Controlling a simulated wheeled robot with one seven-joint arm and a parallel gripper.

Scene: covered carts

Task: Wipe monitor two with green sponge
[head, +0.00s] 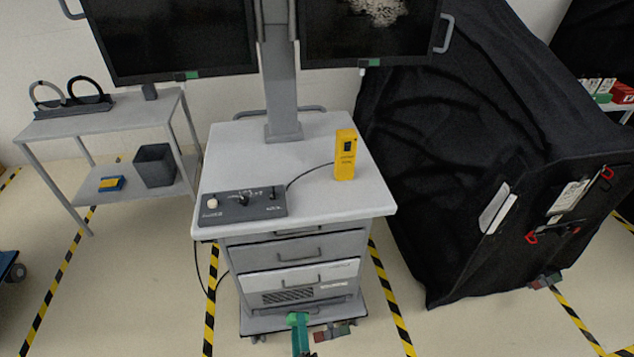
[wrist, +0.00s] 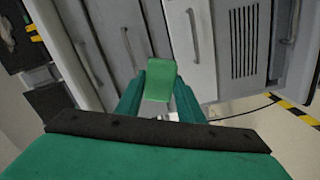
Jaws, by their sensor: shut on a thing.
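My gripper (wrist: 160,92) is shut on the green sponge (wrist: 160,74), which stands out between its teal fingers in the wrist view. In the head view the sponge (head: 297,318) shows small at the bottom, in front of the cart's lower drawers. Two dark monitors hang on the cart's grey post. The left monitor (head: 170,38) looks clean where it shows. The right monitor (head: 350,38) has a pale speckled smudge (head: 380,10) near its top. Both are cut off by the top edge. Small green labels sit on their lower edges, too small to read.
The grey cart (head: 250,145) carries a control box (head: 243,207) and a yellow device (head: 345,155). A black-covered cart (head: 440,150) stands close on the right. A side table (head: 110,122) with a dark bin (head: 155,165) stands left. Floor is open at lower left.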

